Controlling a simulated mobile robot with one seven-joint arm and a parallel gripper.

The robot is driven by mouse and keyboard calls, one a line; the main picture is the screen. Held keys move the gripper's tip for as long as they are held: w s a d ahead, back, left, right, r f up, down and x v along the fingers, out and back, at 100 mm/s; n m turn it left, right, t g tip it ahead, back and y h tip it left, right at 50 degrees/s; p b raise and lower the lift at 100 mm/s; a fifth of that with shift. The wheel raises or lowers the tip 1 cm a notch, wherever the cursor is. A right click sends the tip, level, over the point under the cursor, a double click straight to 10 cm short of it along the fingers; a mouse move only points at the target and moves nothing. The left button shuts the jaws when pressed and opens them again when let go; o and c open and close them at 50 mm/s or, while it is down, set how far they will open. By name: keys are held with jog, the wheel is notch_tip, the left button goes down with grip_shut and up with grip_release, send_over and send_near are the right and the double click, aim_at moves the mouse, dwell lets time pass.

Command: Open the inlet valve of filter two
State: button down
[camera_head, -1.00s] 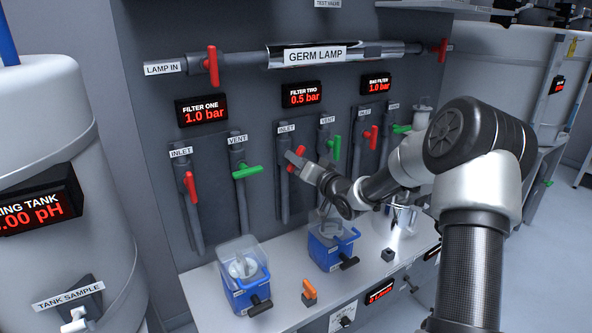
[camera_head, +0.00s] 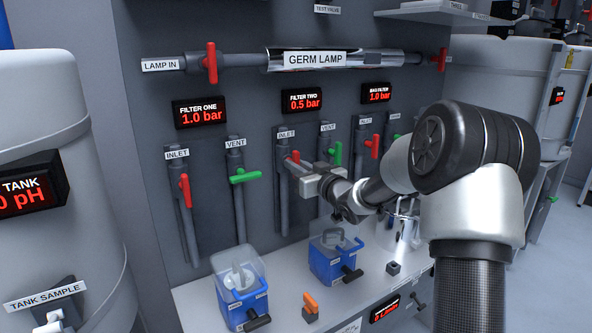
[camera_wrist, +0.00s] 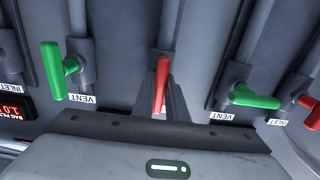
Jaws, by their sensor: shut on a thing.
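The inlet valve of filter two has a red handle (camera_head: 294,156) on a grey pipe (camera_head: 283,200) below the INLET label, under the FILTER TWO display (camera_head: 304,101) reading 0.5 bar. My gripper (camera_head: 298,166) is at this handle, shut on it. In the wrist view the red handle (camera_wrist: 161,84) stands upright, nearly in line with its pipe, its lower end between the fingers of my gripper (camera_wrist: 163,108). In the head view the gripper hides part of the handle. The filter two vent has a green handle (camera_head: 336,152), close to the right of my gripper.
To the left are filter one's red inlet handle (camera_head: 184,190) and green vent handle (camera_head: 244,176). The bag filter's red handle (camera_head: 373,146) is to the right. Blue containers (camera_head: 240,290) stand on the bench below. The germ lamp tube (camera_head: 345,57) runs above.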

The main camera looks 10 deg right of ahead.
dwell(0.4)
jog(key=c, duration=1.8)
grip_release()
jog(key=shift+o, duration=0.2)
jog(key=p+v, duration=0.1)
jog(key=v, duration=1.6)
jog(key=shift+s+p, duration=0.25)
jog(key=shift+p, duration=0.15)
jog(key=shift+d, duration=0.1)
